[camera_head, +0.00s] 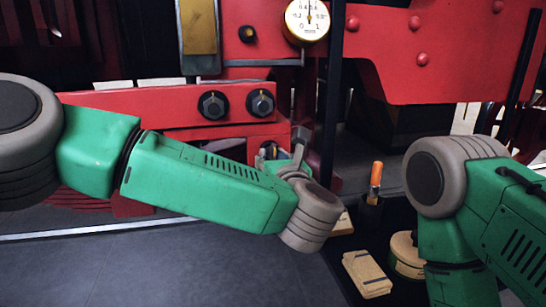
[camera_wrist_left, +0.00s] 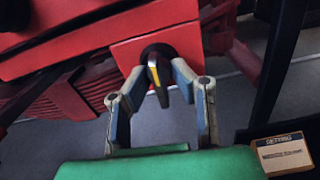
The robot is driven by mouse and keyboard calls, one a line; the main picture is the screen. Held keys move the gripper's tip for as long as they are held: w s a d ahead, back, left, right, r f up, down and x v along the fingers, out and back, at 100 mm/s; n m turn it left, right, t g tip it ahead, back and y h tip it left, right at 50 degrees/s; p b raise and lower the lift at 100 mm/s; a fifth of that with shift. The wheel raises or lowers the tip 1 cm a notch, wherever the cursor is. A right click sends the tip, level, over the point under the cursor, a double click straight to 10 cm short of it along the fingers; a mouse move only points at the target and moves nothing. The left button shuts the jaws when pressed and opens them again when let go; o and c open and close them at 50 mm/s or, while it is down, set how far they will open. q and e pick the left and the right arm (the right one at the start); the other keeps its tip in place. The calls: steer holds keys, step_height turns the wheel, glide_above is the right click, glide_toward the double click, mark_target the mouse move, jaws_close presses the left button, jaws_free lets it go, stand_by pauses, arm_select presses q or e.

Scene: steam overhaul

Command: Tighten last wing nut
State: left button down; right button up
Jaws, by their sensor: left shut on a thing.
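A black wing nut with a yellow stripe (camera_wrist_left: 160,79) sits on the red block in the left wrist view. My left gripper (camera_wrist_left: 157,88) has its two fingers on either side of the wing nut and is shut on it. In the head view, my left gripper (camera_head: 285,158) reaches the lower red block, and the wing nut there is largely hidden. Two black wing nuts, a left one (camera_head: 213,105) and a right one (camera_head: 261,103), sit on the red beam above. My right arm shows at the right, but its gripper is out of view.
A pressure gauge (camera_head: 307,20) is above, beside a dark vertical post (camera_head: 331,100). An orange-handled tool (camera_head: 376,175), a small tan box (camera_head: 367,274) and a round tin (camera_head: 406,252) are at the lower right. The grey floor at the lower left is clear.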

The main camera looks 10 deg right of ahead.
arm_select(q)
steer(key=m, duration=0.3)
steer(key=shift+d+r+m+p, duration=0.1)
steer(key=shift+m+p, duration=0.3)
steer(key=m+p, duration=0.1)
steer(key=m, duration=0.2)
steer(key=shift+m, duration=0.3)
steer(key=m+p, duration=0.2)
steer(key=m, duration=0.2)
steer(key=shift+s+m, duration=0.1)
steer(key=shift+m, duration=0.2)
steer(key=m+p, duration=0.1)
steer(key=m, duration=0.2)
steer(key=shift+m+p, duration=0.3)
steer(key=shift+p, duration=0.1)
steer(key=shift+f, duration=0.25)
steer(key=c, duration=1.7)
jaws_free()
steer(key=shift+d+r, duration=0.1)
